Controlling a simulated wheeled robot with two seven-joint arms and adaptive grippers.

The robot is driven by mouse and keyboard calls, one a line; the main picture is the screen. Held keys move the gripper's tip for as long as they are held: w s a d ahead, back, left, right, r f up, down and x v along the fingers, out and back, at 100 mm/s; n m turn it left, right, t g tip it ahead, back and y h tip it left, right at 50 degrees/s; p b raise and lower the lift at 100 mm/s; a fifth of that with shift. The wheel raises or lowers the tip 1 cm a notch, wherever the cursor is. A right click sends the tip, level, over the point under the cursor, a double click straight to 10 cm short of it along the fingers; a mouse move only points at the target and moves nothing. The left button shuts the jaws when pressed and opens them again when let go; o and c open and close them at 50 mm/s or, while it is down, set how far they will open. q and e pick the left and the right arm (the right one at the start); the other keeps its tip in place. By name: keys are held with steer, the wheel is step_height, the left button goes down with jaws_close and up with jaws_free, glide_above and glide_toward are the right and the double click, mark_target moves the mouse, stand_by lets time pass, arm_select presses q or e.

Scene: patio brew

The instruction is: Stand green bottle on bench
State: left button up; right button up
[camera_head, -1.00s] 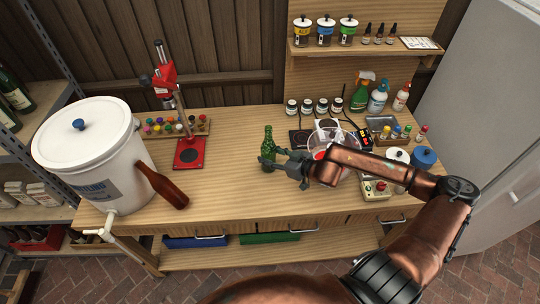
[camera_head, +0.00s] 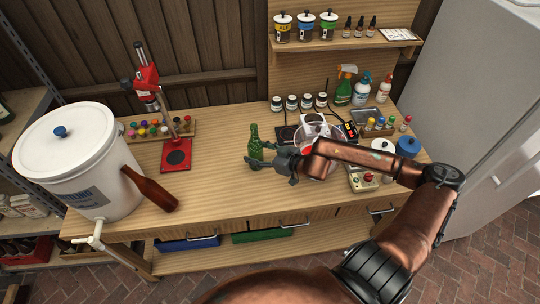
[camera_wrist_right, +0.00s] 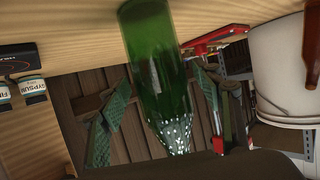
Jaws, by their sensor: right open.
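The green bottle (camera_head: 255,145) stands upright on the wooden bench (camera_head: 222,190), near the middle. My right gripper (camera_head: 262,166) is low beside the bottle's lower part, on its near side, and covers some of its base. In the right wrist view the bottle (camera_wrist_right: 155,60) appears between the two spread fingers of the open gripper (camera_wrist_right: 165,112), with gaps on both sides. The bench shows at the top of that view. My left gripper is not in view.
A red capper (camera_head: 176,156) stands behind. The bench front between brown bottle and gripper is clear.

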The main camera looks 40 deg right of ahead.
steer(key=p+v, duration=0.2)
steer(key=v, duration=0.9)
steer(key=shift+s+p, duration=0.4)
steer(key=shift+d, duration=0.1)
